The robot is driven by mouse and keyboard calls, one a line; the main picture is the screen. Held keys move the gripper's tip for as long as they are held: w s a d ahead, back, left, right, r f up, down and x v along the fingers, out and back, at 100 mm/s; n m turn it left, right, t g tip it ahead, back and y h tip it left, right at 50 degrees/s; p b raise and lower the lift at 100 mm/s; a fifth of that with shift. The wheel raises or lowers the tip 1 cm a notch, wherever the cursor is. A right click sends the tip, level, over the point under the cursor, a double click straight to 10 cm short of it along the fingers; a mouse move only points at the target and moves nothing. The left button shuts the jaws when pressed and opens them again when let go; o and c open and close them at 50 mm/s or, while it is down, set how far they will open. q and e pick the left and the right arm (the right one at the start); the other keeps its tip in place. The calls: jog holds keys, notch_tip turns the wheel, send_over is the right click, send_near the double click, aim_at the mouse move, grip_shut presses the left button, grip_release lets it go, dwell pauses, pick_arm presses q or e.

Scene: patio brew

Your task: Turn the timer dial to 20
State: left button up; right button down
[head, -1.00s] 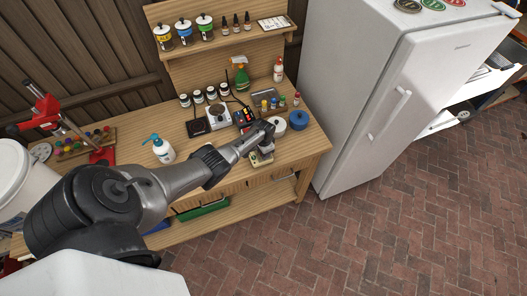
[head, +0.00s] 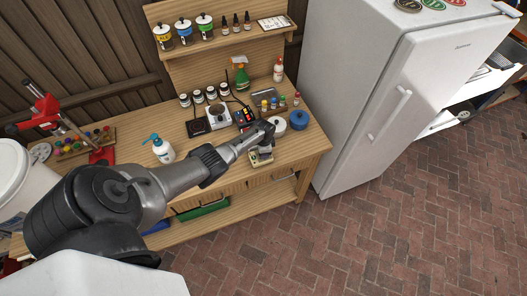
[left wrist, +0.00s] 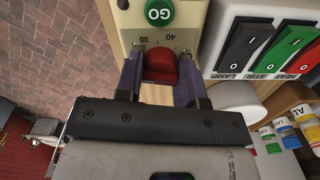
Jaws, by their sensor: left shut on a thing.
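The timer is a cream box (head: 259,159) at the front edge of the workbench in the head view, mostly hidden under my left gripper (head: 263,148). In the left wrist view its cream face (left wrist: 188,13) carries a round green GO button (left wrist: 159,12) and printed numbers 30 and 40, upside down. The red dial (left wrist: 160,66) sits between the fingers of my left gripper (left wrist: 160,76), which is shut on it. The dial's pointer and the number 20 are not visible. My right gripper is not in view.
A panel of black, green and red rocker switches (left wrist: 268,45) stands close beside the timer. A white round thing (head: 276,127) and a blue pot (head: 299,120) are just behind on the bench. The fridge (head: 365,90) stands to the right.

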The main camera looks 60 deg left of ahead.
pick_arm(q)
jog(key=o, duration=0.6)
jog(key=shift+o, duration=0.2)
jog(key=shift+r, duration=0.1)
jog(key=shift+r, duration=0.3)
notch_tip(320, 180, up, 13)
jog(key=p, duration=0.2)
jog(key=shift+p, duration=0.35)
